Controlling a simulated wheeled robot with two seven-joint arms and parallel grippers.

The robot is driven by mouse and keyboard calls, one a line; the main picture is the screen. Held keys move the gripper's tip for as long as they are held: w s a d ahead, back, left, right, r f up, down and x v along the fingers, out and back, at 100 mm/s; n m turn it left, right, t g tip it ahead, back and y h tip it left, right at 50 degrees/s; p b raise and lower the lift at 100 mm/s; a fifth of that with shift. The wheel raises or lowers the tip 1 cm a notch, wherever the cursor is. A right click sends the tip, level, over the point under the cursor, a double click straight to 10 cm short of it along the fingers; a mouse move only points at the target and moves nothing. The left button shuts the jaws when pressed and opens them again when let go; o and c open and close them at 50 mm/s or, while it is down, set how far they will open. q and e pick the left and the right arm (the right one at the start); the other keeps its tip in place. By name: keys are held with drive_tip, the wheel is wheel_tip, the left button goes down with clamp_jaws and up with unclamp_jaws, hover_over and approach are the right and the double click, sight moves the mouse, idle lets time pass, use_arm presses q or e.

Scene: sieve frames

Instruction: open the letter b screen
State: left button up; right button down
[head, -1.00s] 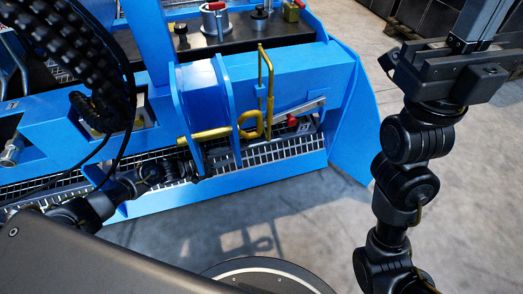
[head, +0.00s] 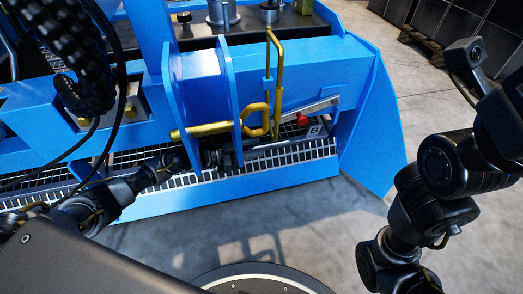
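A blue steel frame (head: 300,82) holds a metal grate screen (head: 300,152) along its lower front. A yellow bent rod (head: 276,80) stands upright beside two blue plates, with its horizontal part (head: 205,129) passing at the plates. No readable letter b shows on the screen. My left gripper (head: 214,157) is low at the grate, beneath the yellow rod and partly behind a blue plate. Its fingers are hard to make out against the dark parts there.
A small red piece (head: 302,119) sits by a grey lever (head: 308,107) right of the yellow rod. Black cables hang at the upper left. A blue side plate (head: 375,130) bounds the frame at right. Bare concrete floor (head: 320,220) lies in front; dark crates (head: 465,25) stand behind.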

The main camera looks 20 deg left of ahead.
use_arm(q)
drive_tip(key=shift+b+x, duration=0.55)
drive_tip(key=shift+x, duration=1.05)
clamp_jaws()
